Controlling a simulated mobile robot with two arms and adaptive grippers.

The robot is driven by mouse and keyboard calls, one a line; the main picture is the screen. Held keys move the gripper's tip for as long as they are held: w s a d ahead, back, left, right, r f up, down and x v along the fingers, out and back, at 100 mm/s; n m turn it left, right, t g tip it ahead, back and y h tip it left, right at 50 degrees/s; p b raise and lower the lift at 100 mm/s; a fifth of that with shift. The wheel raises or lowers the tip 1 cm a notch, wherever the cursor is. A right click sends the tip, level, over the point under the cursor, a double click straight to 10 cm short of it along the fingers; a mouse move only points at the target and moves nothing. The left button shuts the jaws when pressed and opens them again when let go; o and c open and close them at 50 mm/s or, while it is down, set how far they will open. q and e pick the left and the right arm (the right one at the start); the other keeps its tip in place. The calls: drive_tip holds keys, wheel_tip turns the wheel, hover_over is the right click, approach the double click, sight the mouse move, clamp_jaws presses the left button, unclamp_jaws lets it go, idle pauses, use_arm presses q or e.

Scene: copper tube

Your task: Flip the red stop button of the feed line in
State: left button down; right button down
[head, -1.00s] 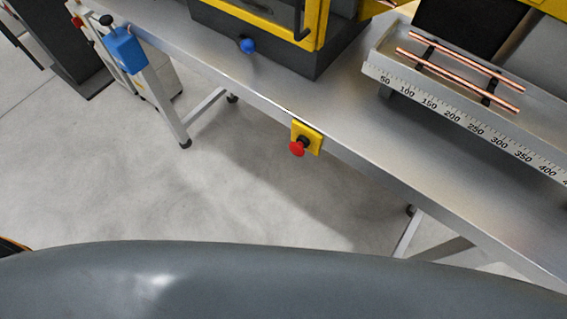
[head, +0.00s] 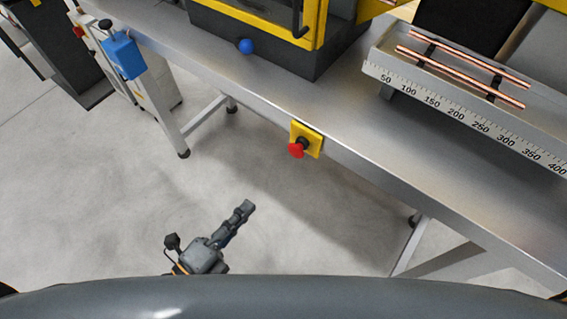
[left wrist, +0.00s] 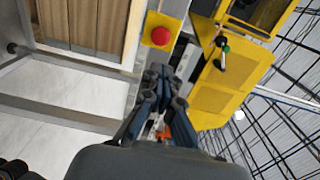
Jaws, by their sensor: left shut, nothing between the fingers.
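The red stop button (head: 296,150) sticks out from a yellow plate (head: 312,140) on the front edge of the metal table. My left gripper (head: 246,208) is below and to the left of the button in the head view, apart from it, over the floor. Its fingers are shut with nothing between them. In the left wrist view a red button (left wrist: 161,36) on a yellow plate shows just beyond the shut fingertips of my left gripper (left wrist: 158,72). My right gripper is not in view.
A blue box (head: 124,54) sits at the table's left end. Copper tubes (head: 460,62) lie over a scaled rail (head: 450,108) at the right. The floor before the button is clear.

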sight(293, 152)
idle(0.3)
use_arm(q)
drive_tip(key=p+x, duration=0.5)
drive_tip(key=x, duration=0.7)
drive_tip(key=shift+w+d+r, duration=0.15)
drive_tip(key=shift+w, duration=0.2)
drive_tip(key=shift+w+d, duration=0.45)
drive_tip(key=shift+w, duration=0.05)
drive_tip(key=shift+p+x, duration=0.3)
drive_tip(key=shift+x, duration=0.45)
drive_tip(key=shift+r, duration=0.2)
